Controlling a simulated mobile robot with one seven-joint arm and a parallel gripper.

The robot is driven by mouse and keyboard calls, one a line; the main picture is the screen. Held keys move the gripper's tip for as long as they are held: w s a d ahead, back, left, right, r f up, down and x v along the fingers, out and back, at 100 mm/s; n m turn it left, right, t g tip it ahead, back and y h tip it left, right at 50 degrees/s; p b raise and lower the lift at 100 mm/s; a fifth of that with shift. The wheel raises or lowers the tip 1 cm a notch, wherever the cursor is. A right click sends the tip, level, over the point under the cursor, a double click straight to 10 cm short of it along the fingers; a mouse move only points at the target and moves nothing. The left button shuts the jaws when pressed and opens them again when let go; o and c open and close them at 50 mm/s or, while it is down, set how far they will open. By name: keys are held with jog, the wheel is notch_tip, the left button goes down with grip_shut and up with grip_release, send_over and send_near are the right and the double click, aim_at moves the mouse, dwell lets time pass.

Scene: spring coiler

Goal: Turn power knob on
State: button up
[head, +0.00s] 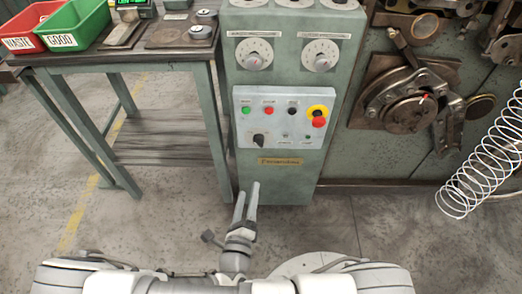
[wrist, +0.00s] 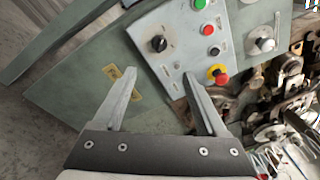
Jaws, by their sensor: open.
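The power knob is most likely the black rotary knob (head: 259,140) at the lower left of the pale control panel (head: 276,95) on the green machine column. The black knob also shows in the wrist view (wrist: 158,44), up and ahead of the fingers. Its label is too small to read. My gripper (head: 246,198) is open and empty, below the panel in the head view. In the wrist view, my gripper (wrist: 155,88) has its two fingers spread wide and touches nothing. The knob is apart from both fingertips.
The panel also has a green button (head: 246,110), a red button (head: 269,110) and a red emergency stop (head: 318,122) on yellow. Two dials (head: 254,54) sit above. A bench (head: 150,55) with red and green bins stands left. Machine parts and a coiled spring (head: 485,165) are right.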

aim_at(259, 141)
jog(key=w+d+b, duration=0.1)
jog(key=w, duration=0.4)
jog(key=w+b, duration=0.2)
jog(key=w, duration=0.4)
jog(key=w+d+b, duration=0.1)
jog(key=w, duration=0.5)
jog(key=shift+d, duration=0.3)
grip_shut()
